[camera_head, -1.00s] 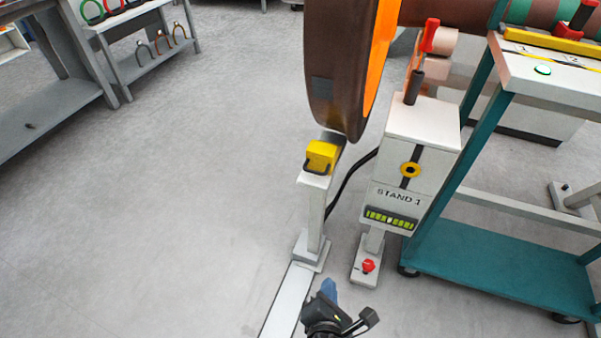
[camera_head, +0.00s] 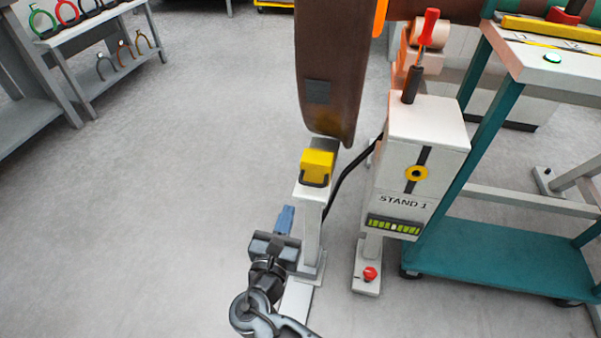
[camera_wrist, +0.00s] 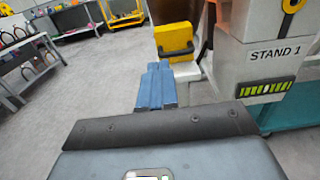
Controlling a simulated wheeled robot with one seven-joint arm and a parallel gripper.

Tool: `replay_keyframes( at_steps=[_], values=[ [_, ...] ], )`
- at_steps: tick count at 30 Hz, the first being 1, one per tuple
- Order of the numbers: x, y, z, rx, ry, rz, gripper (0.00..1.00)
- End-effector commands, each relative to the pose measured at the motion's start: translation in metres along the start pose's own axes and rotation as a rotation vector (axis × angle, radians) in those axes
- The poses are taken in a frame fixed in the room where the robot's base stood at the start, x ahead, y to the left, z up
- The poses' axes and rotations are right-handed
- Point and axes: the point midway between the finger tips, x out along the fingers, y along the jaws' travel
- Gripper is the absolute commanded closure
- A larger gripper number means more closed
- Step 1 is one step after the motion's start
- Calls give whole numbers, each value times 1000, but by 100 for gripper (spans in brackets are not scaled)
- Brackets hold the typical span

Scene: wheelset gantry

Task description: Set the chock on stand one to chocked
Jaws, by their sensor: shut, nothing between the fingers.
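The yellow chock (camera_head: 317,167) with a dark handle sits on top of a pale post, just below the brown wheel (camera_head: 332,80). In the wrist view the chock (camera_wrist: 174,42) is just beyond my fingertips, with a visible gap. The stand one cabinet (camera_head: 420,150) is to the right of the chock and carries the label STAND 1. My gripper (camera_head: 285,219) is shut and empty, to the lower left of the chock and beside the post. Its blue fingers (camera_wrist: 156,87) lie together in the wrist view. The far side of the chock is hidden.
A red-handled lever (camera_head: 428,27) rises from the cabinet. A red knob (camera_head: 370,274) sits on its foot. A black cable runs behind the post. A teal cart (camera_head: 500,265) stands to the right. The floor on the left is clear up to grey shelves.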

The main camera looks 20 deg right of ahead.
Motion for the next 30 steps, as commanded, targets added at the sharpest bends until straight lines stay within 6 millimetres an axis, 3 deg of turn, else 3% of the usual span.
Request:
replay_keyframes(
  at_steps=[8,22,30],
  values=[
    [26,-1,0,1,-1,-4,100],
    [114,0,-1,2,0,-2,100],
    [138,0,-1,1,1,0,100]
  ],
)
